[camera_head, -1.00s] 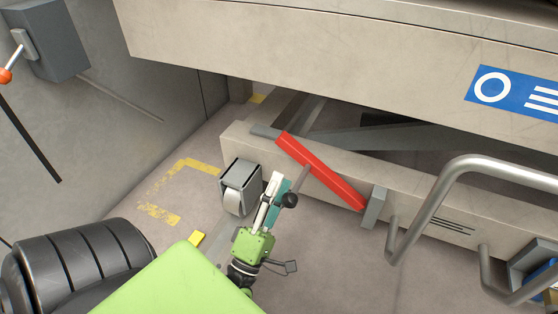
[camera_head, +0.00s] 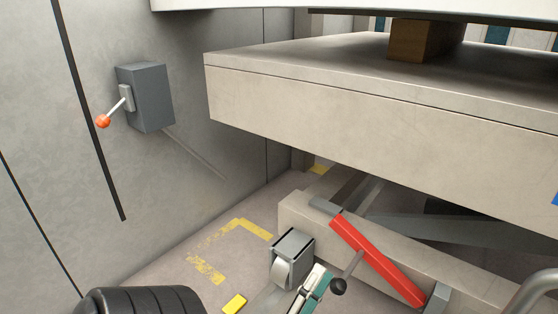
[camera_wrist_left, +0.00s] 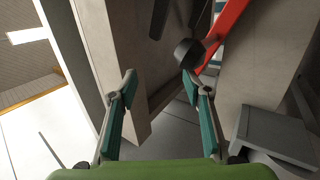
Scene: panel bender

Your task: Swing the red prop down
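The red prop (camera_head: 378,262) is a long bar that slopes down to the right along the grey lower beam under the raised table. A grey rod with a black knob (camera_head: 338,287) sticks out from it towards me. My left gripper (camera_head: 318,277) is beside the knob in the head view. In the left wrist view, its two teal fingers are apart, and the gripper (camera_wrist_left: 159,80) is open and empty. The knob (camera_wrist_left: 188,53) is just beyond the right fingertip there; I cannot tell whether they touch. Part of the red prop (camera_wrist_left: 222,30) shows behind it. My right gripper is not in view.
The raised table (camera_head: 300,105) overhangs the prop. A grey pedal box (camera_head: 293,250) stands on the floor left of the gripper. A wall box (camera_head: 148,95) with an orange-knobbed lever is at upper left. A metal tube rail (camera_head: 533,290) is at lower right.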

